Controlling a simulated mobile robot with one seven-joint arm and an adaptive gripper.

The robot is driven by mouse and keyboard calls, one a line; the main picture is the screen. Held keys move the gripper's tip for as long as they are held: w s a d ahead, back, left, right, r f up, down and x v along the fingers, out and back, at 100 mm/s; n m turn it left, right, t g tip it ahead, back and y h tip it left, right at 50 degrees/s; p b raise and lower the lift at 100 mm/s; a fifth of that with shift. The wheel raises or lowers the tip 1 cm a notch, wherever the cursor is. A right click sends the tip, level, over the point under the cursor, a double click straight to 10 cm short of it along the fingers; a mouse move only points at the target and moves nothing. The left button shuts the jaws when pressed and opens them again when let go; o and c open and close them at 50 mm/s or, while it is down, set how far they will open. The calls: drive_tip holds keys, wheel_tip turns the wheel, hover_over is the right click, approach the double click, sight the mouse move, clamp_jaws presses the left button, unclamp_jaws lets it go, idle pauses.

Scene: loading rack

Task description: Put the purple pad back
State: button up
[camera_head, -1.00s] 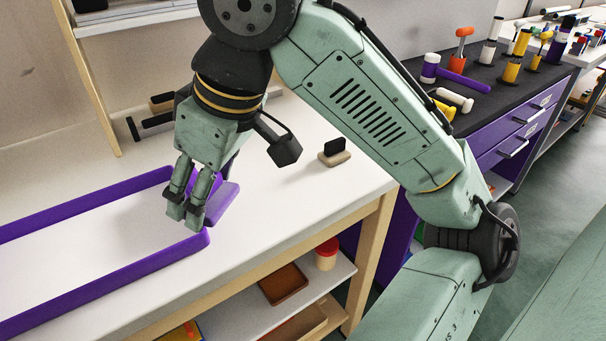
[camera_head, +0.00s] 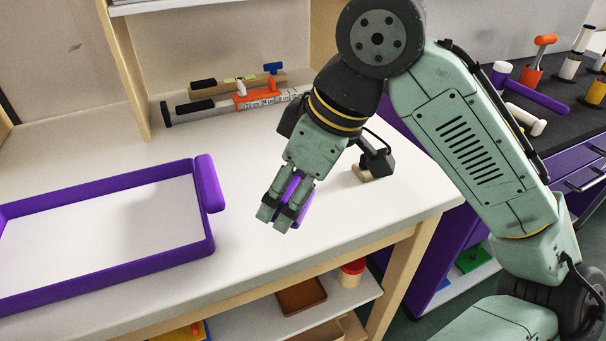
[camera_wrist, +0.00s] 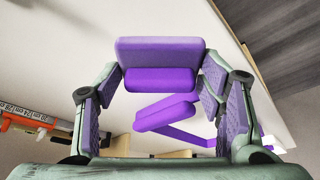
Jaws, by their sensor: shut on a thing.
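My gripper (camera_head: 281,213) hangs above the white worktable, right of the purple-rimmed tray. It is shut on the purple pad (camera_wrist: 160,52), which spans the space between the fingertips in the wrist view. In the head view only slivers of purple (camera_head: 303,203) show at the fingers, which hide most of the pad. The purple tray (camera_head: 110,267) lies on the left of the table. A similar purple block (camera_head: 208,183) sits at the tray's right rim, near its back corner, apart from my gripper. In the wrist view this block (camera_wrist: 165,112) shows beyond the held pad.
The table's front edge is close. A lower shelf (camera_head: 240,322) holds a red-lidded jar (camera_head: 352,272). Tabletop between tray and gripper is clear.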

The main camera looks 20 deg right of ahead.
drive_tip(key=w+d, duration=0.2)
drive_tip(key=w, duration=0.1)
drive_tip(key=w+d+p, duration=0.1)
drive_tip(key=w, duration=0.1)
drive_tip(key=shift+w+d+f, duration=0.2)
drive_tip(key=shift+d+f, duration=0.05)
drive_tip(key=shift+d, duration=0.05)
drive_tip(key=f, duration=0.3)
drive_tip(key=shift+w+d, duration=0.3)
drive_tip(key=shift+w, duration=0.05)
drive_tip(key=shift+f, duration=0.35)
drive_tip(key=shift+f, duration=0.15)
drive_tip(key=o, duration=1.1)
drive_tip(key=shift+r+p, duration=0.25)
drive_tip(key=shift+p, duration=0.05)
drive_tip(key=v, duration=1.1)
drive_tip(key=shift+s+d+r, duration=0.15)
drive_tip(key=shift+s+r, duration=0.05)
drive_tip(key=shift+r, duration=0.15)
